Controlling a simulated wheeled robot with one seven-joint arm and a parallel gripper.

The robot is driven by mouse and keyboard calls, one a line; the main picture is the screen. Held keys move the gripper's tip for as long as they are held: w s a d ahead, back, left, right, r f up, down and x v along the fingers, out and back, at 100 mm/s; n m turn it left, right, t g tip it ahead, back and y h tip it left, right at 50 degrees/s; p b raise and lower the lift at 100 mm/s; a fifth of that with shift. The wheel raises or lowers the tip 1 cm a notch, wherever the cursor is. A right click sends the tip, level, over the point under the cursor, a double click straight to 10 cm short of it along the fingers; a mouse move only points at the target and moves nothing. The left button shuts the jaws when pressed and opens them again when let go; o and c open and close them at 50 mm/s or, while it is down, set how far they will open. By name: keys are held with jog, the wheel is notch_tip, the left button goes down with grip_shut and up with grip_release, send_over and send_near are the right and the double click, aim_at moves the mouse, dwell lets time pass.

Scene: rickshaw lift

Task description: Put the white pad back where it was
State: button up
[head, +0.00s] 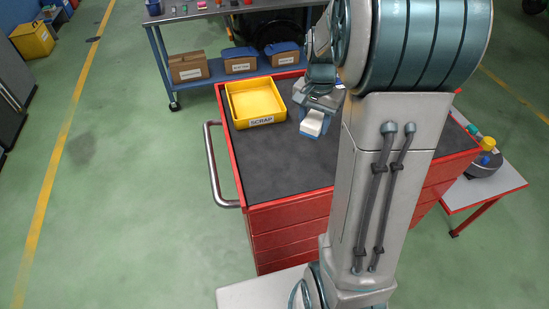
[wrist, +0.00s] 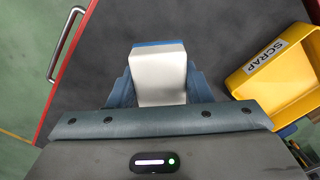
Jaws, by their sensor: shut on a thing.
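The white pad (wrist: 159,78) is a pale block with a blue edge along its far end. My gripper (wrist: 160,92) is shut on it, with a blue finger on each side of it in the wrist view. In the head view the white pad (head: 312,123) shows below my gripper (head: 317,112), over the dark top of the red tool cart (head: 280,165). It is close to the cart top; I cannot tell whether it touches it. The part of the pad nearest my wrist is hidden.
A yellow SCRAP bin (head: 254,119) stands left of the pad on the cart; it also shows in the wrist view (wrist: 268,85). The cart's front-left top is clear. Behind is a blue workbench (head: 200,14) with boxes below. A side table (head: 487,189) holds small coloured items at right.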

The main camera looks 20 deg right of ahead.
jog(key=p, duration=0.2)
send_over(277, 170)
notch_tip(277, 170, down, 6)
jog(key=shift+s+f, duration=0.1)
jog(key=shift+f, duration=2.05)
jog(key=shift+f, duration=0.15)
jog(key=o, duration=1)
jog(key=shift+c, duration=0.2)
